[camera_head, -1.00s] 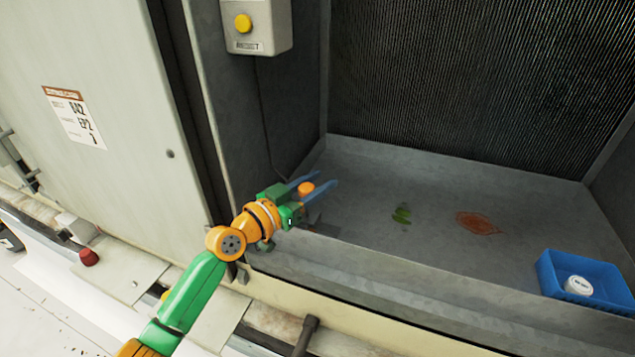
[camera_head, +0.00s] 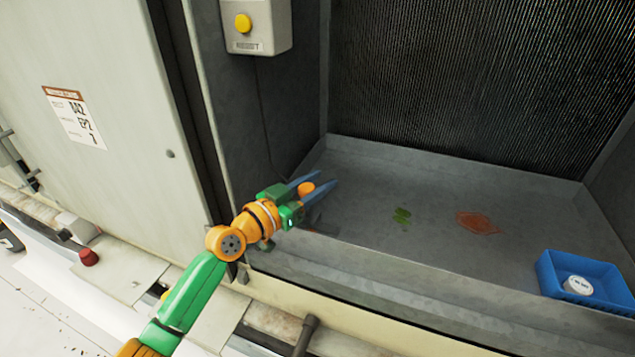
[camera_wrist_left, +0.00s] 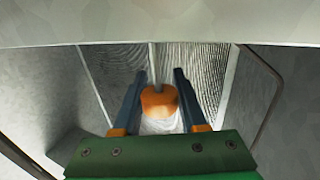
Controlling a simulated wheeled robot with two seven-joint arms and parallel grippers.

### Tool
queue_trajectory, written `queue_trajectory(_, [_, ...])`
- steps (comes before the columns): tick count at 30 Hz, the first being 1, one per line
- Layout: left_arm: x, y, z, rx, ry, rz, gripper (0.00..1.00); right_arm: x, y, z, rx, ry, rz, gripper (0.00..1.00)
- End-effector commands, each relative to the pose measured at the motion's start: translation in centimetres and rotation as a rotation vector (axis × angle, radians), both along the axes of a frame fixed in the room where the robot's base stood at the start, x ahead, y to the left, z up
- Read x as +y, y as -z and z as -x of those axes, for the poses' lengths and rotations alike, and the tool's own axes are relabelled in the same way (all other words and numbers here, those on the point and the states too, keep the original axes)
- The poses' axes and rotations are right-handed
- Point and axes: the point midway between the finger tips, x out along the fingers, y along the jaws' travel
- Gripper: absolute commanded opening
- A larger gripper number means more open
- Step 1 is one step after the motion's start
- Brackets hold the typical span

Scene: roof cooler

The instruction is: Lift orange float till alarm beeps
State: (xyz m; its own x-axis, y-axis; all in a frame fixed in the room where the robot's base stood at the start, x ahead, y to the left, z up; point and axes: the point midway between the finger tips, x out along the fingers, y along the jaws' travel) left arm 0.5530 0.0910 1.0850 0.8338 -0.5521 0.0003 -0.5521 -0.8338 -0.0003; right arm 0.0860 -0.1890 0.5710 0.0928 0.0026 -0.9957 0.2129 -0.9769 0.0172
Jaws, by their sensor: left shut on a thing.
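The orange float (camera_head: 306,188) is between the two blue fingers of my left gripper (camera_head: 318,183), low at the left end of the grey metal pan (camera_head: 360,185). In the left wrist view, the float (camera_wrist_left: 159,101) sits on a thin upright rod (camera_wrist_left: 152,62), with a finger on either side of it. My left gripper (camera_wrist_left: 158,95) is shut on the float, though the exact contact at its sides is hard to see. My right gripper is not in view.
A grey box with a yellow reset button (camera_head: 243,23) hangs on the wall above. A blue tray (camera_head: 548,272) holding a white round tub (camera_head: 578,285) is at the right.

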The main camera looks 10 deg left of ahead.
Motion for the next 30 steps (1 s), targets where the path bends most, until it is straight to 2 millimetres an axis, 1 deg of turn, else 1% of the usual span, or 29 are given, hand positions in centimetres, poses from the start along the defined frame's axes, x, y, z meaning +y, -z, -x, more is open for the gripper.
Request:
queue_trajectory(7, [0.0,-0.2,0.0,-0.001,0.0,0.001,0.0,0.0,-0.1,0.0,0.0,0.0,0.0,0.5])
queue_trajectory(13, [0.0,-2.6,0.0,-0.003,0.0,-0.001,0.0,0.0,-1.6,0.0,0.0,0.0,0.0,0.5])
queue_trajectory(20, [0.0,-2.4,0.0,-0.001,0.0,0.001,0.0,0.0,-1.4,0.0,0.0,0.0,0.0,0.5])
queue_trajectory(21, [0.0,-2.4,0.0,-0.001,0.0,0.001,0.44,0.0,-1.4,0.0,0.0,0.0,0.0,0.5])
queue_trajectory(23, [0.0,-2.4,0.0,-0.001,0.0,0.001,0.6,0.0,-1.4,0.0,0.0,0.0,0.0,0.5])
queue_trajectory(24, [0.0,-2.4,0.0,-0.001,0.0,0.001,0.71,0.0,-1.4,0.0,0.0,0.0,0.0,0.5])
queue_trajectory(30, [0.0,-2.4,0.0,-0.001,0.0,0.001,0.72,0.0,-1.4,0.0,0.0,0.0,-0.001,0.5])
